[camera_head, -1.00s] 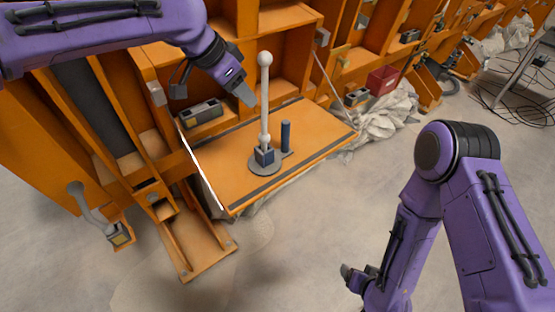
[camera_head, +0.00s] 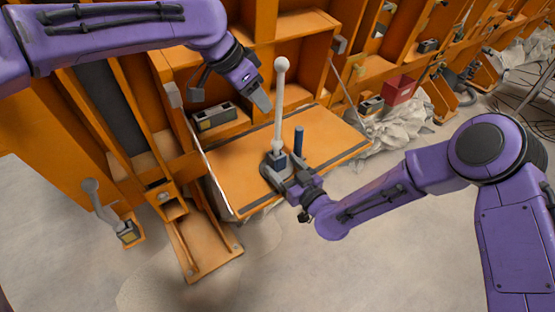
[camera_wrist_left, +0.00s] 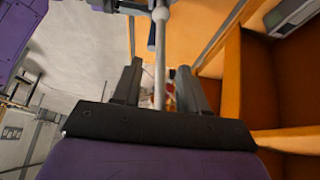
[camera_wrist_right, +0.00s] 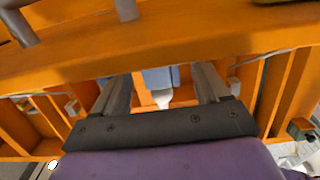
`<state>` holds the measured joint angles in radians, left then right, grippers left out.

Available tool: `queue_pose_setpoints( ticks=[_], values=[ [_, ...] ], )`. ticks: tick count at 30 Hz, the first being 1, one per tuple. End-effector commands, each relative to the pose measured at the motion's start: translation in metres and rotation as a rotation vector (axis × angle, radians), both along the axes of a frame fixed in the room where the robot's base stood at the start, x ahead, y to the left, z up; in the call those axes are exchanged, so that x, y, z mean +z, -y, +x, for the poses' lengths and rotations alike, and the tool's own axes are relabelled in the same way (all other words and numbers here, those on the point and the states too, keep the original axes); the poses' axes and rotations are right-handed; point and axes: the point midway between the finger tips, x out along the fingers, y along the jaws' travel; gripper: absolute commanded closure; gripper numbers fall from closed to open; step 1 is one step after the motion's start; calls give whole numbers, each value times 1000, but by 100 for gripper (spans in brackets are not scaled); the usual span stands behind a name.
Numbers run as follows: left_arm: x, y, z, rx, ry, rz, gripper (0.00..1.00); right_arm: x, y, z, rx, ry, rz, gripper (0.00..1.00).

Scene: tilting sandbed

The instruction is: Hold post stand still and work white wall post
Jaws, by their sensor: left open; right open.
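The white post (camera_head: 279,105), with a ball on top, stands upright on the post stand, which has a grey base (camera_head: 267,168) and a blue block (camera_head: 281,160). A short dark blue peg (camera_head: 298,142) rises beside it. My left gripper (camera_head: 264,100) is open beside the post's upper half; in the left wrist view the post (camera_wrist_left: 160,60) appears between the fingers. My right gripper (camera_head: 283,178) is open at the stand; in the right wrist view the blue block (camera_wrist_right: 160,78) appears between its fingers. Contact cannot be told. Part of the base is hidden behind my right gripper.
The stand is on an orange board (camera_head: 235,190) with dark strips, before orange shelving. A grey-and-yellow box (camera_head: 214,117) lies behind left. A red bin (camera_head: 398,90) and crumpled pale sheeting (camera_head: 405,115) are at right.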

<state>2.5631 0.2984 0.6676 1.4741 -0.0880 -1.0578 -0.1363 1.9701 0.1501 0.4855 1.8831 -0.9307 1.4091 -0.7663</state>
Motion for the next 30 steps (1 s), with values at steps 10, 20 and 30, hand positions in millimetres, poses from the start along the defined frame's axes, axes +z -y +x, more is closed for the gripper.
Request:
queue_pose_setpoints(
  ticks=[10, 20, 30],
  values=[
    [0, 0, 0, 0, 0, 0, 57, -1, -37, 50, 0, -3, 0, 26],
    [0, 0, 0, 0, 0, 0, 57, -1, -41, 56, 0, -4, 1, 26],
    [-3, 3, 0, 16, -14, -15, 53, -1, -41, 56, 0, -4, 1, 89]
  ],
)
